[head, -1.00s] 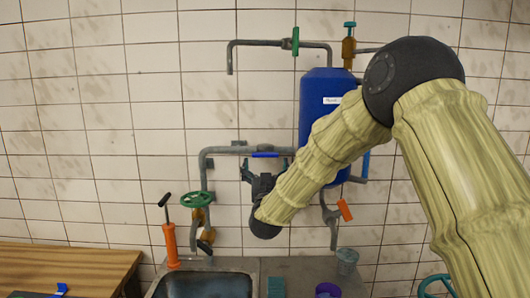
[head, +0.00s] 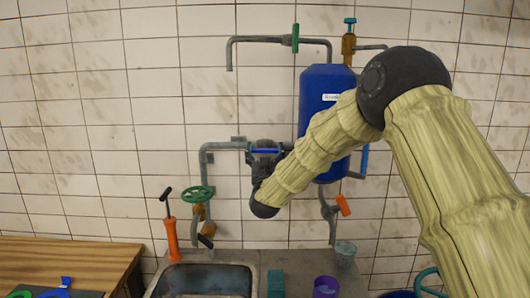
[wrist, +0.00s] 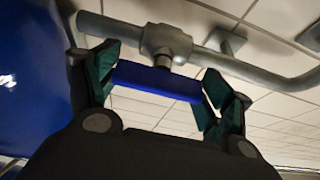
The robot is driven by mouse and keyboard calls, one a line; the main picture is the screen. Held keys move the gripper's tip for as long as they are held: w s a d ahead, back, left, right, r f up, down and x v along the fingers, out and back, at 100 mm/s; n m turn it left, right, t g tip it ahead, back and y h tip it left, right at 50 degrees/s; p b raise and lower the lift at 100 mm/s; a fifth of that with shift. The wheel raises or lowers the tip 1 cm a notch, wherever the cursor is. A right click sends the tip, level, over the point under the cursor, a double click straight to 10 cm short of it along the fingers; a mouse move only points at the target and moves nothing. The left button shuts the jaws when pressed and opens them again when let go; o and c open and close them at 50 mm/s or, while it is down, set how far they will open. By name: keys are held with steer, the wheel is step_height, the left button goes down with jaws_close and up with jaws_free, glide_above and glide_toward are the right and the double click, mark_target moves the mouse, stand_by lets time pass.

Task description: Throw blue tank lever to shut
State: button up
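The blue lever (head: 264,150) sits on the grey pipe left of the blue tank (head: 318,95). It lies level, along the pipe. In the wrist view the blue lever (wrist: 157,81) hangs below a tee in the grey pipe and spans the gap between my fingers. My gripper (head: 264,153) is at the lever in the head view, its fingers hard to make out there. In the wrist view my gripper (wrist: 158,85) has its green fingers spread wide, one by each lever end. I cannot tell whether they touch it.
A green handwheel (head: 197,193) is on the pipe to the left. An orange lever (head: 343,205) is below the tank, and a blue handle (head: 365,160) is at its right. A sink (head: 203,278) and a wooden counter (head: 65,262) lie below.

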steer(key=shift+f+m+b, duration=0.1)
steer(key=shift+m+b, duration=0.3)
steer(key=shift+b, duration=0.2)
steer(key=shift+f+m+h+b, duration=0.15)
steer(key=shift+m+h+b, duration=0.45)
steer(key=shift+m+b, duration=0.25)
steer(key=m+h+b, duration=0.1)
steer(key=m+b, duration=0.2)
steer(key=shift+h+b, duration=0.3)
steer(key=shift+h, duration=0.1)
steer(key=m+g+h+b, duration=0.1)
steer(key=m+b, duration=0.1)
steer(key=m, duration=0.1)
steer(key=m+h+b, duration=0.1)
steer(key=m+b, duration=0.2)
steer(key=shift+m+g+h, duration=0.25)
steer(key=shift+g+h, duration=0.15)
steer(key=m+g+b, duration=0.1)
steer(key=m+b, duration=0.1)
steer(key=m, duration=0.1)
steer(key=m+g+h+b, duration=0.1)
steer(key=m+b, duration=0.1)
steer(key=m, duration=0.1)
steer(key=shift+r+m+g+b, duration=0.15)
steer(key=shift+m+g+b, duration=0.35)
steer(key=shift+m, duration=0.65)
steer(key=shift+r+m+g+b, duration=0.1)
steer(key=shift+m+g+b, duration=0.4)
steer(key=shift+m, duration=0.65)
